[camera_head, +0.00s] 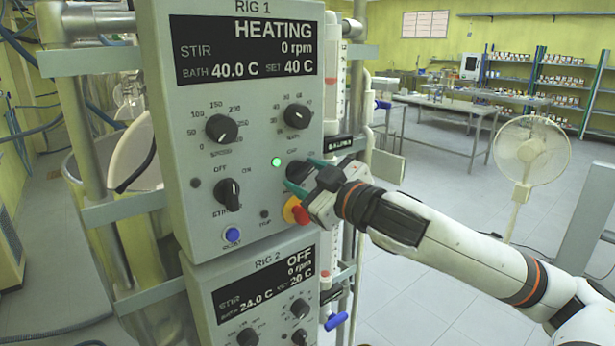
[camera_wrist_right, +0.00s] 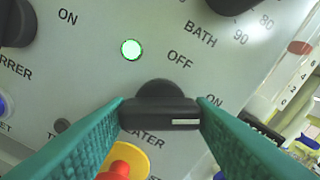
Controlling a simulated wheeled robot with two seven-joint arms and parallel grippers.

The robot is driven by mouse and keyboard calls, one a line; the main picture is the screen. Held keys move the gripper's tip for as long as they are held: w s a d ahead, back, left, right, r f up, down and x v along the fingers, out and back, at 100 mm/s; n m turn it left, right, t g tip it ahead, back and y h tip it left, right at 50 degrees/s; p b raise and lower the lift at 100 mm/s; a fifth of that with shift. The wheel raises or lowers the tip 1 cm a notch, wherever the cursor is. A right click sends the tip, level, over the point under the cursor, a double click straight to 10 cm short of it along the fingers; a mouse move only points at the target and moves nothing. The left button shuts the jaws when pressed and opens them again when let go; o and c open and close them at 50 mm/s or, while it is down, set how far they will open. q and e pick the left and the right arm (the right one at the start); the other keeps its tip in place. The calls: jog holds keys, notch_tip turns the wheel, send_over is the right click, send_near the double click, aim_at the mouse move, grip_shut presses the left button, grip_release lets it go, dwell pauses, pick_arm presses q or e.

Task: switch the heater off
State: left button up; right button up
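The heater knob (camera_wrist_right: 160,112) is a black rotary switch with a bar handle on the RIG 1 panel (camera_head: 250,120). In the right wrist view its white mark lies at the right end, on the ON side. My right gripper (camera_head: 303,175) is at this knob, one green finger against each end of the bar; it also shows in the right wrist view (camera_wrist_right: 161,112). The fingers partly hide the knob and its label. A green lamp (camera_head: 276,162) beside it is lit. The RIG 1 display (camera_head: 245,50) reads HEATING, bath 40.0 C, set 40 C. My left gripper is out of view.
A red button on a yellow base (camera_head: 296,211) sits just below the right gripper. The stirrer knob (camera_head: 228,194) and blue reset button (camera_head: 232,235) are left of it. The RIG 2 panel (camera_head: 255,290) is below, reading OFF. A white fan (camera_head: 530,150) stands behind at right.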

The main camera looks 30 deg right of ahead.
jog(key=c, duration=0.5)
jog(key=shift+o, duration=0.3)
jog(key=n+p, duration=0.2)
jog(key=n, duration=0.4)
jog(key=shift+r, duration=0.1)
jog(key=n+p, duration=0.2)
jog(key=n, duration=0.3)
jog(key=shift+n, duration=0.4)
jog(key=shift+c, duration=0.2)
jog(key=shift+o, duration=0.2)
jog(key=o, duration=1)
jog(key=shift+c, duration=0.2)
